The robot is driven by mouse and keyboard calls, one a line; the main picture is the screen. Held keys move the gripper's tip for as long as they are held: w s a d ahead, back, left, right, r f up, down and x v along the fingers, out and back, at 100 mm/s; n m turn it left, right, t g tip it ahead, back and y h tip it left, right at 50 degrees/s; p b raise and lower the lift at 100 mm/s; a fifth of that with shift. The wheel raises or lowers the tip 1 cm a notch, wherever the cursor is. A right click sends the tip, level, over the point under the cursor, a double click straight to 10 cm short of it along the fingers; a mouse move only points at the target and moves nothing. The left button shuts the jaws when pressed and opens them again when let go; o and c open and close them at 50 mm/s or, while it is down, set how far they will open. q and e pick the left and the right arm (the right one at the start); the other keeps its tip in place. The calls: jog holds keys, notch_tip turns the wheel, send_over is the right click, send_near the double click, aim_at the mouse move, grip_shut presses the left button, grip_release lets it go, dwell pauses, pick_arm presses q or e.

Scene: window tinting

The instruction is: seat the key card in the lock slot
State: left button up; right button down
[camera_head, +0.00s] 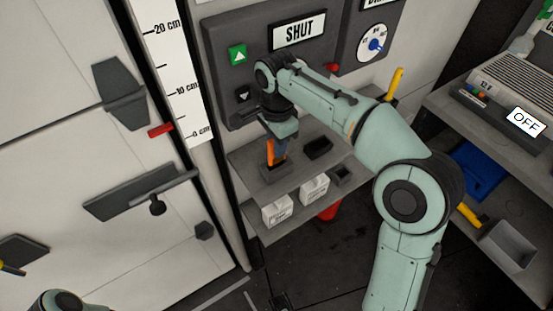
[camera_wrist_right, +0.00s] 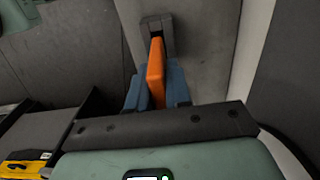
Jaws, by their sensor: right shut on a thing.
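The orange key card (camera_head: 271,152) stands upright between the blue fingertips of my right gripper (camera_head: 276,152), at a dark slotted block (camera_head: 276,174) on the grey shelf. In the right wrist view, the card (camera_wrist_right: 155,73) is an orange strip between the blue fingers (camera_wrist_right: 155,88). Its far end meets the opening of a dark frame-like block (camera_wrist_right: 146,24). I cannot tell how deep the card sits in it, nor whether this block is the lock slot. A bit of my left arm shows at the bottom left; its gripper is out of view.
A wall panel with a SHUT sign (camera_head: 298,31) and a green up button (camera_head: 237,54) is behind my right arm. A dark tray (camera_head: 318,148) lies right of the block. White containers (camera_head: 277,212) stand on the lower shelf. A scale strip (camera_head: 178,75) is at left.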

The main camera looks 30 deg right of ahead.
aim_at(277, 161)
jog(key=shift+f+b, duration=0.5)
jog(key=shift+f, duration=2.05)
jog(key=shift+f, duration=0.15)
jog(key=c, duration=1.1)
grip_release()
jog(key=shift+o, duration=0.2)
notch_tip(277, 161, up, 12)
jog(key=p, duration=0.3)
jog(key=shift+r, duration=0.2)
